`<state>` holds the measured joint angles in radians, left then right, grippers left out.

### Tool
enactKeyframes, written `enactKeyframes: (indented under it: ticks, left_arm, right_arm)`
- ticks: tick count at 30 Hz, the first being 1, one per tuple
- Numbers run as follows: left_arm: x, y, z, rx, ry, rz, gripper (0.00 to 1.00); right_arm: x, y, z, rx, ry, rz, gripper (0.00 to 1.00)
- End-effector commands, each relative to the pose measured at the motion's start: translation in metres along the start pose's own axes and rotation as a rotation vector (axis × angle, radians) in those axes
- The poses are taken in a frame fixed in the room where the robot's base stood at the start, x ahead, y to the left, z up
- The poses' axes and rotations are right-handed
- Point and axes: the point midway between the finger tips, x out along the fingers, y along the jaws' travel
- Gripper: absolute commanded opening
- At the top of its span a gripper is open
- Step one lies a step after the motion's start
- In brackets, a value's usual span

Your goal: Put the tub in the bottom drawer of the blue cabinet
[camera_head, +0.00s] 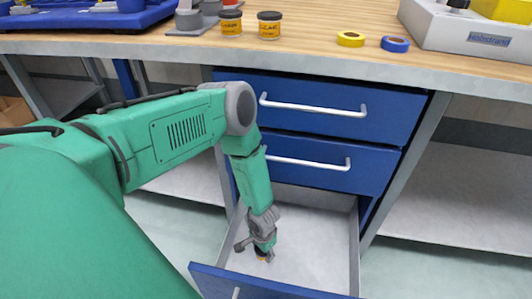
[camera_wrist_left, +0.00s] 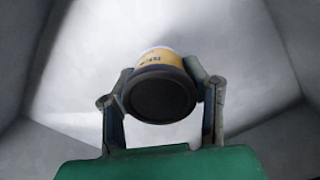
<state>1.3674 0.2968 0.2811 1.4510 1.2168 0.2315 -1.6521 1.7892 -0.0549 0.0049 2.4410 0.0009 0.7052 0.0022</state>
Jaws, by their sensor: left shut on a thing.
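The tub (camera_wrist_left: 162,92) has a dark lid and a yellow and white label. It sits between the two fingers of my left gripper (camera_wrist_left: 162,98), which is shut on it. In the head view my left gripper (camera_head: 260,246) points down inside the open bottom drawer (camera_head: 310,240), near its left side, and the tub (camera_head: 263,258) shows only as a small dark and yellow patch under the fingers. I cannot tell whether the tub touches the drawer floor. The blue cabinet (camera_head: 320,118) has its two upper drawers shut. My right gripper is not in view.
The wooden worktop (camera_head: 330,35) overhangs the cabinet. On it stand two more tubs (camera_head: 250,24), yellow tape (camera_head: 351,38), blue tape (camera_head: 395,44) and a grey box (camera_head: 470,30). The drawer's front panel (camera_head: 260,285) and side walls surround my gripper. The rest of the drawer looks empty.

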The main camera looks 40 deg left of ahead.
Motion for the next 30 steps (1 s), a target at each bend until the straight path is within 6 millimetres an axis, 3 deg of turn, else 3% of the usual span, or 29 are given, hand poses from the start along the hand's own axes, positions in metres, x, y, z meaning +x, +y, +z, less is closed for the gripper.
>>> enactKeyframes:
  ticks: [10,14,22,23,24,30]
  left_arm:
    - [0.044,-0.003,0.001,-0.001,0.0,0.009,0.09]
    - [0.045,-0.003,0.0,0.0,0.002,0.008,0.0]
    - [0.047,-0.002,0.0,0.0,0.0,0.003,0.0]
    - [0.047,-0.002,0.0,0.0,0.0,0.003,0.44]
    - [0.046,-0.002,0.0,0.0,0.0,0.004,0.58]
    - [0.047,-0.003,0.0,-0.001,0.001,0.006,0.62]
  right_arm:
    - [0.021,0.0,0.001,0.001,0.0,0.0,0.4]
    - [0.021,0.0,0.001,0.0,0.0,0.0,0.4]
    - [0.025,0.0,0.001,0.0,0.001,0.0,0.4]
    - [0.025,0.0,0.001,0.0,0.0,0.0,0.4]
    - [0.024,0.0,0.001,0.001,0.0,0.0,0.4]
    - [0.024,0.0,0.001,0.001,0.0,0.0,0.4]
